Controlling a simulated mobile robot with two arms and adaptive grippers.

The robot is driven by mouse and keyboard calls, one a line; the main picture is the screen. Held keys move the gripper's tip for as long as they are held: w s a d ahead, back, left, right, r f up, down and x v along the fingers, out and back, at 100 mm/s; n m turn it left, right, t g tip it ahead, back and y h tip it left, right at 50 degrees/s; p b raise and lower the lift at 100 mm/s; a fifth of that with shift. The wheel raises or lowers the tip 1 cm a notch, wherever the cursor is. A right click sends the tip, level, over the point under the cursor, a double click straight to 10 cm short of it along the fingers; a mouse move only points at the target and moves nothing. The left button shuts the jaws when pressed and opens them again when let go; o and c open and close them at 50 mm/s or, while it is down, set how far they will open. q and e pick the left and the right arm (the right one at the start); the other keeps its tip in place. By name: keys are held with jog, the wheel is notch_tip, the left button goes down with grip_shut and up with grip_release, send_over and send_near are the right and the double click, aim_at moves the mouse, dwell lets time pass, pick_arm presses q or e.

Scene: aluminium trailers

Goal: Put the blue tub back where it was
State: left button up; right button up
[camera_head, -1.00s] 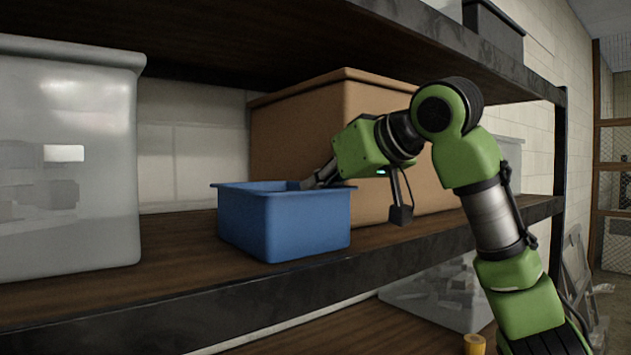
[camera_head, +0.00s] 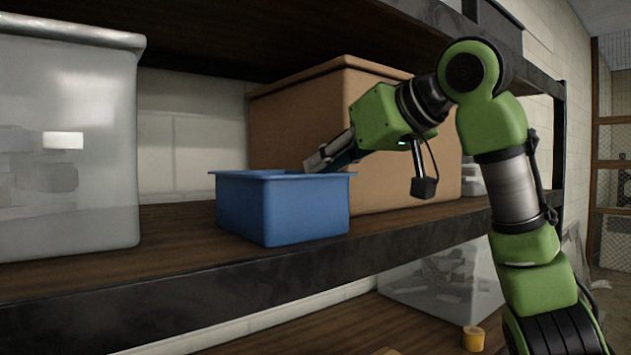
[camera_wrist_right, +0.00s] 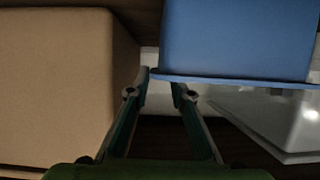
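The blue tub (camera_head: 283,212) stands upright on the wooden shelf (camera_head: 175,240), between a translucent bin and a brown box. It also fills the upper right of the right wrist view (camera_wrist_right: 240,40). My right gripper (camera_head: 314,163) is at the tub's right rear rim, its tips just above the rim line in the head view. In the right wrist view its two fingers (camera_wrist_right: 162,82) are apart with a gap between them, close to the tub's rim. Whether a finger touches the rim cannot be told. My left gripper is not in view.
The large translucent bin (camera_head: 65,190) stands at the left. The brown box (camera_head: 300,115) stands behind and right of the tub. An upper shelf (camera_head: 230,30) hangs overhead. A clear bin (camera_head: 425,280) and a yellow item (camera_head: 473,338) are on the lower shelf.

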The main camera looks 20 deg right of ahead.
jog(key=b+v, duration=0.2)
jog(key=v, duration=0.6)
jog(key=shift+s+b, duration=0.2)
jog(key=shift+b, duration=0.15)
jog(key=shift+d, duration=0.1)
